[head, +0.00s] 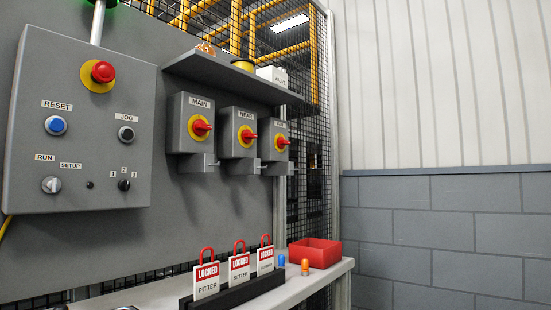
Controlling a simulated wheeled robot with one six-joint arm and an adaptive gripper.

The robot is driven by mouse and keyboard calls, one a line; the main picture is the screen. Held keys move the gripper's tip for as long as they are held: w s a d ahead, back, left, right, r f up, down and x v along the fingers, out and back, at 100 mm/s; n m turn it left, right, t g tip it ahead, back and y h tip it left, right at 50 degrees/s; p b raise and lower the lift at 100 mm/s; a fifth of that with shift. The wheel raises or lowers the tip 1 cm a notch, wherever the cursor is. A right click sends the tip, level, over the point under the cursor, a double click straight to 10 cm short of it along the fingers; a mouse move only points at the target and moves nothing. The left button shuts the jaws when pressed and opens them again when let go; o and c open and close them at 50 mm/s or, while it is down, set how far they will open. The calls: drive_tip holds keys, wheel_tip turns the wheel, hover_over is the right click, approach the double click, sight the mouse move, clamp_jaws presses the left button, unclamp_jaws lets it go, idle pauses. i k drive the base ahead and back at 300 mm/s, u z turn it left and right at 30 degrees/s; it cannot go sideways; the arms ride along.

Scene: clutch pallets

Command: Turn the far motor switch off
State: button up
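Three grey switch boxes hang in a row on the grey panel under a shelf. The far motor switch (281,142) is the rightmost; its small label is hard to read. It has a red handle on a yellow plate, and the handle looks roughly level, though its exact setting is hard to tell. The NEAR switch (247,138) is in the middle and the MAIN switch (201,128) is on the left, both with similar red handles. My gripper is not in view.
A control box (80,120) with an emergency stop button (103,72) is at left. A ledge below holds a rack (240,291) of red padlocks with LOCKED tags and a red bin (315,252). A shelf (235,78) overhangs the switches. Space before them looks clear.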

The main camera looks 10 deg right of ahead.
sight(281, 142)
drive_tip(key=u, duration=0.15)
drive_tip(key=k, duration=0.95)
drive_tip(key=z, duration=1.2)
drive_tip(key=i, duration=1.95)
drive_tip(key=u, duration=0.9)
